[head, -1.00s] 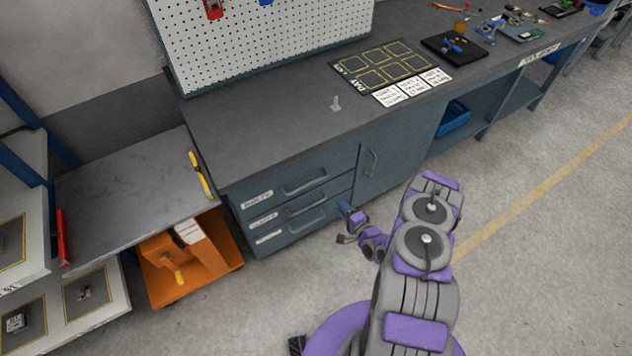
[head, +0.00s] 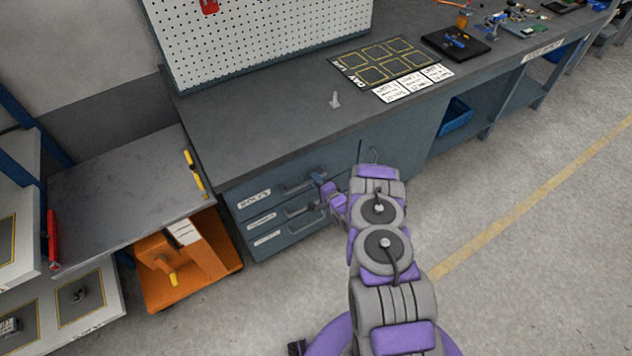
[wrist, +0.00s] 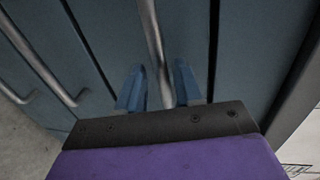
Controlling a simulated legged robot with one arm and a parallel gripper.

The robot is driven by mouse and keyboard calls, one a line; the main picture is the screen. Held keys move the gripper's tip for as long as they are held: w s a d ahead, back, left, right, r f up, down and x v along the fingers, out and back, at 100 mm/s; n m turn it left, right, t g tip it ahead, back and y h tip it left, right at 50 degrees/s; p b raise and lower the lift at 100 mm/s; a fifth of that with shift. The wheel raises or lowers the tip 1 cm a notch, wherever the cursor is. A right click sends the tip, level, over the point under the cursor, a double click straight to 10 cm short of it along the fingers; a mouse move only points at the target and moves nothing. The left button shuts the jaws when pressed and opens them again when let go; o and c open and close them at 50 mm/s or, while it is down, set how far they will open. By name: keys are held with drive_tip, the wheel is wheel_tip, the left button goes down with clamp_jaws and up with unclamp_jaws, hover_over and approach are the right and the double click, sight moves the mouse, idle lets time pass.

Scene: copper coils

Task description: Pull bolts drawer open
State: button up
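The bolts drawer (head: 272,203) is the top one of three dark blue-grey drawers under the workbench, with a white label reading BOLTS (head: 254,198). It looks closed. Its metal bar handle (head: 300,187) is partly hidden by my gripper (head: 319,177) at its right end. In the wrist view, my gripper (wrist: 159,85) has its two blue fingers apart, one on each side of the handle (wrist: 153,40). Gaps show between the fingers and the bar. Whether the fingertips touch the drawer front is unclear.
Two lower drawers with handles (wrist: 50,65) lie beside it. The workbench top (head: 260,130) overhangs above, with a small pale bolt-like piece (head: 335,99) on it. An orange cart (head: 190,262) stands at left. The floor (head: 270,310) in front of the drawers is clear.

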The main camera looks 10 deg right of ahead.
drive_tip(key=shift+w+a, duration=0.3)
drive_tip(key=shift+a, duration=0.3)
drive_tip(key=shift+w+a, duration=0.25)
drive_tip(key=shift+a, duration=0.3)
drive_tip(key=shift+d, duration=1.1)
drive_tip(key=shift+c, duration=2.1)
drive_tip(key=shift+a, duration=0.25)
drive_tip(key=shift+c, duration=0.8)
drive_tip(key=shift+s+a, duration=0.1)
drive_tip(key=shift+a, duration=0.45)
clamp_jaws()
drive_tip(key=shift+f, duration=0.1)
drive_tip(key=shift+d, duration=0.15)
